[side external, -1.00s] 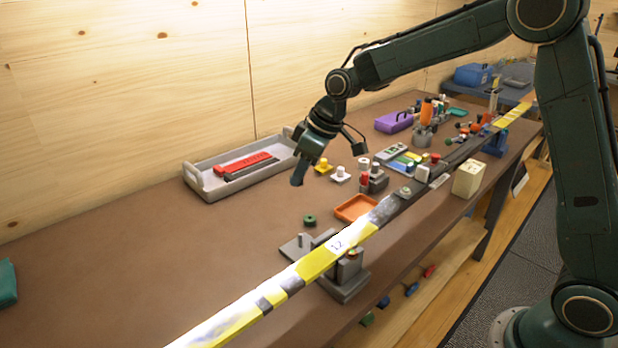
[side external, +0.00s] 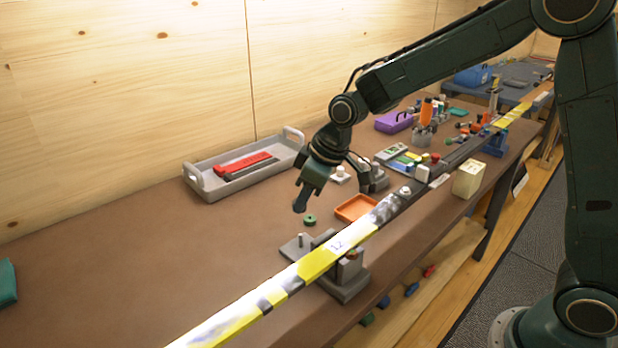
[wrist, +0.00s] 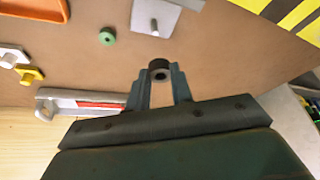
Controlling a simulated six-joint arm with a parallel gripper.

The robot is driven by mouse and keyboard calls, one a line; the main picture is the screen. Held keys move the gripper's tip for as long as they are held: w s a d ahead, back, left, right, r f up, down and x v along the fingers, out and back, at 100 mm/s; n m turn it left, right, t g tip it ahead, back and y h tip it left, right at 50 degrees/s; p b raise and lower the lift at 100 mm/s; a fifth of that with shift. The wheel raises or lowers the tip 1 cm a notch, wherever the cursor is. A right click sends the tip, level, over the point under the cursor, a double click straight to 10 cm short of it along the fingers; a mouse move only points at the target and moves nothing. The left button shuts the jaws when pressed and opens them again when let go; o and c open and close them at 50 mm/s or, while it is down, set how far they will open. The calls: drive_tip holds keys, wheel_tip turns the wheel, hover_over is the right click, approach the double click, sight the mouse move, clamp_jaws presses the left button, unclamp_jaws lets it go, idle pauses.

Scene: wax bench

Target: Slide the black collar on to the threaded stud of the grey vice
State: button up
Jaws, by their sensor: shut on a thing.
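My gripper (side external: 300,205) is above the bench in the side view, pointing down, behind and above the grey vice (side external: 345,285). The wrist view shows my gripper's fingers (wrist: 160,78) shut on the black collar (wrist: 158,65), a short dark ring with a hole. In the side view the collar is too small to tell from the fingertips. A light threaded stud (side external: 299,239) stands upright on the flat grey plate beside the vice. The stud (wrist: 154,25) also shows in the wrist view, ahead of the collar and apart from it. The stud looks bare.
A green ring (side external: 309,220) lies on the bench behind the plate. An orange tray (side external: 356,208) is to the right. A yellow-black striped bar (side external: 290,280) runs across the vice. A grey tray (side external: 215,188) with red and dark bars is at the back.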

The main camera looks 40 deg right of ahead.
sight(301, 234)
drive_tip(key=shift+f, duration=0.2)
drive_tip(key=shift+f, duration=2.65)
drive_tip(key=shift+f, duration=2.4)
drive_tip(key=shift+r, duration=0.25)
drive_tip(key=shift+r, duration=0.35)
drive_tip(key=shift+r, duration=0.2)
drive_tip(key=shift+r, duration=0.4)
drive_tip(key=shift+r, duration=0.3)
drive_tip(key=shift+r, duration=0.4)
